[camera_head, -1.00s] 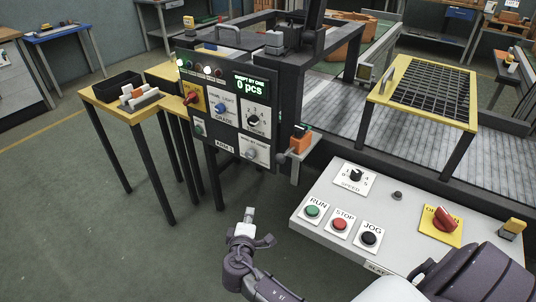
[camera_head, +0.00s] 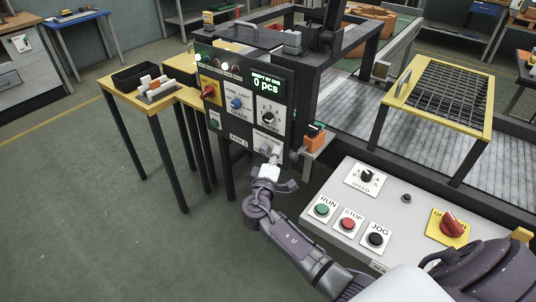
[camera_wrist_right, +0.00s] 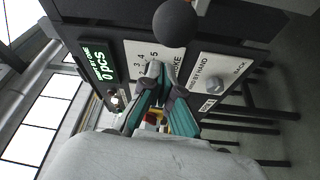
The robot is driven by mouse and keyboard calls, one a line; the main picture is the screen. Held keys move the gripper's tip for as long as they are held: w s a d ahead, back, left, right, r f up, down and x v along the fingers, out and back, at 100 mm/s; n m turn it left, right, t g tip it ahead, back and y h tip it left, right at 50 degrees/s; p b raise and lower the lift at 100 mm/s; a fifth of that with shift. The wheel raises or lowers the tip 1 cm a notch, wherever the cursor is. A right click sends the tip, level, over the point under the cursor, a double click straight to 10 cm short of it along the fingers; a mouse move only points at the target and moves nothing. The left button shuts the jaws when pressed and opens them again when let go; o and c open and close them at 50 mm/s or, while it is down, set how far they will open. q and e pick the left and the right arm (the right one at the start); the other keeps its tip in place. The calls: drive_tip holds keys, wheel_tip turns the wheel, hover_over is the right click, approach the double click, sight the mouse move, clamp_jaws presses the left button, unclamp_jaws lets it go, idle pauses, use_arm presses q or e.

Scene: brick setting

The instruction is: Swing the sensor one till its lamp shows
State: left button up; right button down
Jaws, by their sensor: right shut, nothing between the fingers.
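The dark control panel (camera_head: 240,128) stands left of the conveyor, its display reading 0 pcs. It carries a blue selector (camera_head: 237,103), a black stroke knob (camera_head: 268,117) and a by-hand switch (camera_wrist_right: 213,85), which my gripper partly covers in the head view. Beside the panel's right edge an orange block (camera_head: 314,140), perhaps a sensor, sits on a bracket; I cannot make out a lit lamp on it. A dark ball (camera_wrist_right: 174,22) is close in the wrist view. My right gripper (camera_head: 270,163) is shut and empty in front of the panel's lower right; its fingertips (camera_wrist_right: 160,78) also show there.
A row of small lamps (camera_head: 222,67) tops the panel, one glowing green at its left end. A grey console (camera_head: 342,200) with run, stop and jog buttons lies right of my arm. A yellow side table (camera_head: 112,88) holds a black tray. Floor at left is clear.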

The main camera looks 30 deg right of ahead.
drive_tip(key=shift+s+d, duration=0.25)
drive_tip(key=shift+s, duration=0.3)
drive_tip(key=shift+s+d, duration=0.2)
drive_tip(key=shift+s, duration=0.3)
drive_tip(key=shift+s+d+f+n+t+y, duration=0.1)
drive_tip(key=shift+s+d+n+t+y, duration=0.1)
drive_tip(key=shift+s+n+t+y, duration=0.25)
drive_tip(key=shift+s+d+n+t+y, duration=0.15)
drive_tip(key=shift+s+t+y, duration=0.1)
drive_tip(key=shift+s, duration=0.3)
drive_tip(key=shift+w, duration=0.1)
